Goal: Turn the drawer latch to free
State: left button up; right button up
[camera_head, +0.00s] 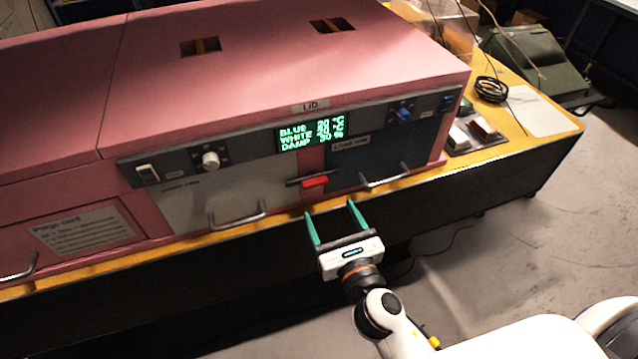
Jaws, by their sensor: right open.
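The drawer latch shows as a red tab (315,182) on a dark bar, on the front of the pink foam enclosure (270,75). It sits between a white drawer (215,195) on the left and a dark blue drawer (385,155) on the right. The bar lies roughly level across the gap between the two fronts. My right gripper (333,222) is open and empty, its two green fingers pointing up toward the enclosure. It is below the latch in the picture and appears apart from it. My left gripper is not in view.
Metal handles (238,217) stick out from the drawer fronts. A control strip above carries a white knob (211,160), a green display (311,133) and a blue knob (404,115). A black cable coil (491,90) lies on the yellow bench (565,125). Open floor lies at right.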

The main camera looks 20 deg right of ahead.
aim_at(317, 185)
jog(key=w+p, duration=0.1)
jog(key=w, duration=0.6)
jog(key=shift+w+a+p, duration=0.1)
jog(key=shift+w+p, duration=0.25)
jog(key=shift+c, duration=0.5)
jog(key=c, duration=0.9)
